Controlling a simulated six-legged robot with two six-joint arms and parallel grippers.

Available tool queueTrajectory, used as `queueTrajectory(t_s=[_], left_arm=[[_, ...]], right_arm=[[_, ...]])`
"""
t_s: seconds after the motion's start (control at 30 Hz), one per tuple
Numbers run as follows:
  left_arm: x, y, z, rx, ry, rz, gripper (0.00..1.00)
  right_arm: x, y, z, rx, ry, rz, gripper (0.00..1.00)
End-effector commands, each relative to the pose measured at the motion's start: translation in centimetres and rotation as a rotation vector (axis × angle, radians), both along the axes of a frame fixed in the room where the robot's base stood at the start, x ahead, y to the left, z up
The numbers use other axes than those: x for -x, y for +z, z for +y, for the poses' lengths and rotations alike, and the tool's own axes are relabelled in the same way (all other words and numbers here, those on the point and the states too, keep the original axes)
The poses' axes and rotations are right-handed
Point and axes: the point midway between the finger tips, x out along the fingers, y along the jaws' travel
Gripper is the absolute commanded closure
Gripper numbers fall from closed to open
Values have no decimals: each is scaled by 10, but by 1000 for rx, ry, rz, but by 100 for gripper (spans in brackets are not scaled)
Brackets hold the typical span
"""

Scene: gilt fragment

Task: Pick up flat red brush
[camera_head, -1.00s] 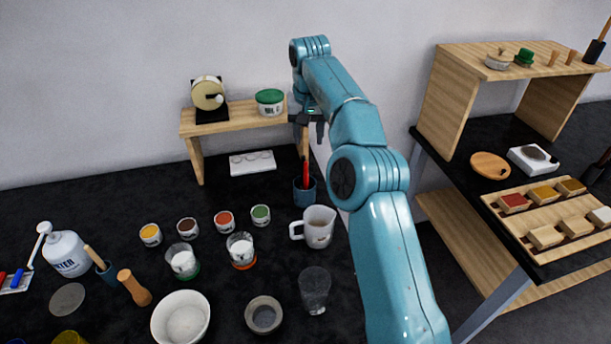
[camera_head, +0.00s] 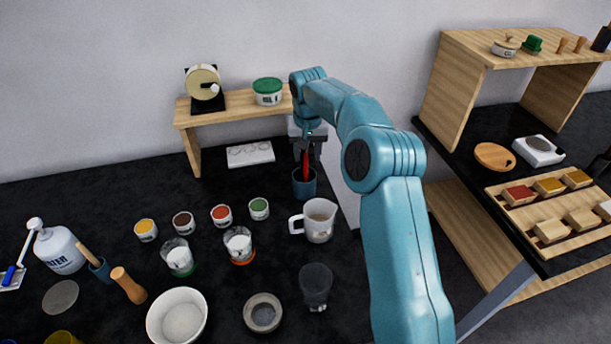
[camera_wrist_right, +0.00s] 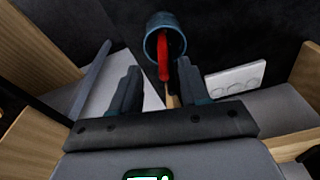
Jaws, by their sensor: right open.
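The flat red brush (camera_head: 305,165) stands upright in a dark blue cup (camera_head: 305,188) at the back of the black table. In the right wrist view the red brush (camera_wrist_right: 164,56) leans out of the cup (camera_wrist_right: 160,22), with its pale end (camera_wrist_right: 172,98) reaching between the fingers. My right gripper (camera_head: 308,150) is open, pointing down just above the cup, with the brush's upper part between its fingers. In the right wrist view its two fingers (camera_wrist_right: 158,85) stand apart on either side of the brush. My left gripper is out of view.
A wooden shelf (camera_head: 236,117) with a green-lidded tub (camera_head: 268,91) stands left of the cup. Several small paint pots and a white bowl (camera_head: 178,318) lie left and forward.

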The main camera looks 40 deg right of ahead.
Motion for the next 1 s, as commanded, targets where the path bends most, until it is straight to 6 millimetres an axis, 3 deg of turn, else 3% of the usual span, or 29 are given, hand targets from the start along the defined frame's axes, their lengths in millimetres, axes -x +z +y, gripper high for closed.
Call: queueTrajectory(t_s=[0.33,0.6,0.63,0.73,0.77,1.0], left_arm=[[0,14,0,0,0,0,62],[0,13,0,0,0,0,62],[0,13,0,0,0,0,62],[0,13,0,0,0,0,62],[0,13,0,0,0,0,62],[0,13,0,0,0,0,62]], right_arm=[[-7,-47,-1,-2,-1,4,55],[-8,-52,-1,-1,0,2,55],[-8,-52,-1,-1,0,2,61],[-8,-52,-1,-1,0,2,94],[-8,-52,-1,-1,0,2,100],[-8,-52,-1,-1,0,2,100]])
